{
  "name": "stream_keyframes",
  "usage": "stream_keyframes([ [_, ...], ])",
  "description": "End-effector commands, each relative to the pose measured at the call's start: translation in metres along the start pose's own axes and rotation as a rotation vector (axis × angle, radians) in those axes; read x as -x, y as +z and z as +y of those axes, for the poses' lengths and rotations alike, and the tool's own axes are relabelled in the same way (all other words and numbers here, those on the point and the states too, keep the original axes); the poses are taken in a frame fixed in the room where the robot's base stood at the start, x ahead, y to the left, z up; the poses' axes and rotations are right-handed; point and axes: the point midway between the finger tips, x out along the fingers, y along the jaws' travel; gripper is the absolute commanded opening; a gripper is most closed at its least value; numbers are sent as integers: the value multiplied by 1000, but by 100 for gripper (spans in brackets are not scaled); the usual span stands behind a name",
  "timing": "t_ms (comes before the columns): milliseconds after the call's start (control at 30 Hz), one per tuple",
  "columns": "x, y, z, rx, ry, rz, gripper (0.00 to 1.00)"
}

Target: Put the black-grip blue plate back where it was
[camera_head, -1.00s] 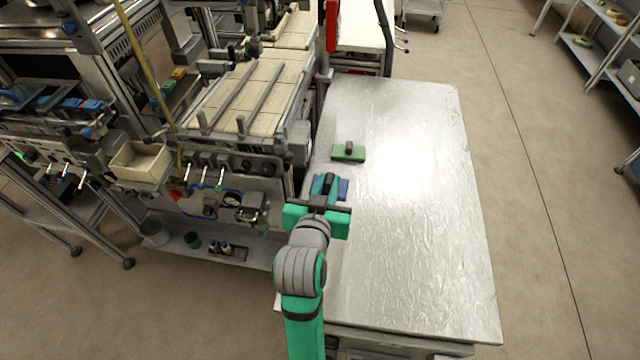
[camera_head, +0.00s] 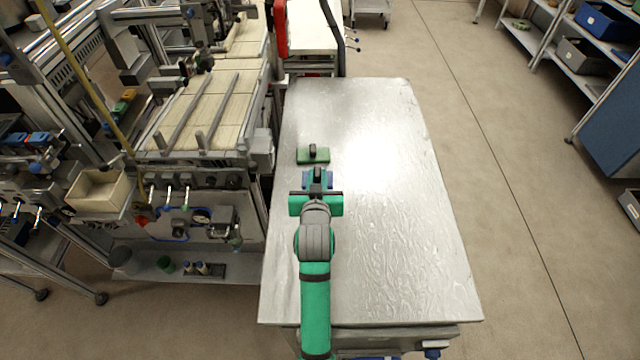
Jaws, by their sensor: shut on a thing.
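The blue plate (camera_head: 307,182) is on or just above the metal table, near its left edge, mostly hidden behind my gripper. My gripper (camera_head: 317,182) is shut on the plate's black grip, which shows only in part between the fingers. I cannot tell whether the plate touches the table. A green plate (camera_head: 304,157) with a dark grip on top lies flat on the table just beyond the blue one.
The metal table (camera_head: 390,220) is clear to the right and in front. A machine with a tiled bed (camera_head: 195,115) and rails stands close along the table's left side. Shelves with bins (camera_head: 600,20) stand far right across open floor.

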Motion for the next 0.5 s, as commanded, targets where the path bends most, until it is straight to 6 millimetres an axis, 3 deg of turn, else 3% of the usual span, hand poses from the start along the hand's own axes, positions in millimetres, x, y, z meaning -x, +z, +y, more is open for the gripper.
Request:
stream_keyframes([
  [200,-13,9,3,0,-3,1,0],
  [500,-24,38,9,-1,5,1,0],
])
